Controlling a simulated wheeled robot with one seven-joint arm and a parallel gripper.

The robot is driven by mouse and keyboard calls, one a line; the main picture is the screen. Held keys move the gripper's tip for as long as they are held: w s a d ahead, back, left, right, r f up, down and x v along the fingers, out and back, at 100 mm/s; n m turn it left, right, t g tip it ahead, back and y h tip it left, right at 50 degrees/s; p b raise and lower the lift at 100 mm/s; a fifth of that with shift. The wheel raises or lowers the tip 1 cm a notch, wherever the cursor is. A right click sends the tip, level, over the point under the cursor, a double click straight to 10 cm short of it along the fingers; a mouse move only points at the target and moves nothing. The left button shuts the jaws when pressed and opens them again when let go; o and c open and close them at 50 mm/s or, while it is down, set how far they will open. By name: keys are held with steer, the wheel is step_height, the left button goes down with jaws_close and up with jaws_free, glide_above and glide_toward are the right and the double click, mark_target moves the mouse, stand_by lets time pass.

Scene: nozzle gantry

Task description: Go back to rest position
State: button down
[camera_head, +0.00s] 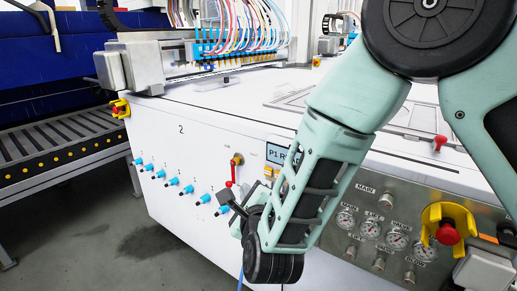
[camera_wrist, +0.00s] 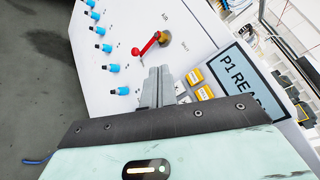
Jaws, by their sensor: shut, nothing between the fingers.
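My arm reaches down across the head view, and my gripper (camera_head: 226,196) is in front of the white machine's front panel. In the wrist view my gripper (camera_wrist: 159,76) points at the panel with its fingers together and nothing between them. A red-handled valve (camera_wrist: 150,43) on a brass fitting is just beyond the fingertips; it also shows in the head view (camera_head: 231,172). I cannot tell the exact gap between the fingers and the panel.
Blue knobs (camera_head: 173,182) line the panel at left. A display (camera_head: 277,154) is partly behind my arm; yellow buttons (camera_wrist: 195,77) lie near the fingers. Gauges (camera_head: 371,230) and a red emergency button (camera_head: 447,233) are at right. A roller conveyor (camera_head: 60,142) stands left; floor (camera_head: 90,240) is clear.

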steer(key=s+d+n+g+y, duration=0.1)
steer(key=s+n+g+y, duration=0.1)
steer(key=s+n+g, duration=1.1)
steer(key=s+d+r+n+g+h, duration=0.2)
steer(key=s+d+n+g+h, duration=0.15)
steer(key=s+d+n, duration=1.1)
step_height(320, 180, up, 23)
steer(key=n+h+p, duration=0.1)
steer(key=n+p, duration=0.2)
steer(key=p, duration=2)
steer(key=shift+s+a, duration=0.25)
steer(key=shift+a, duration=0.15)
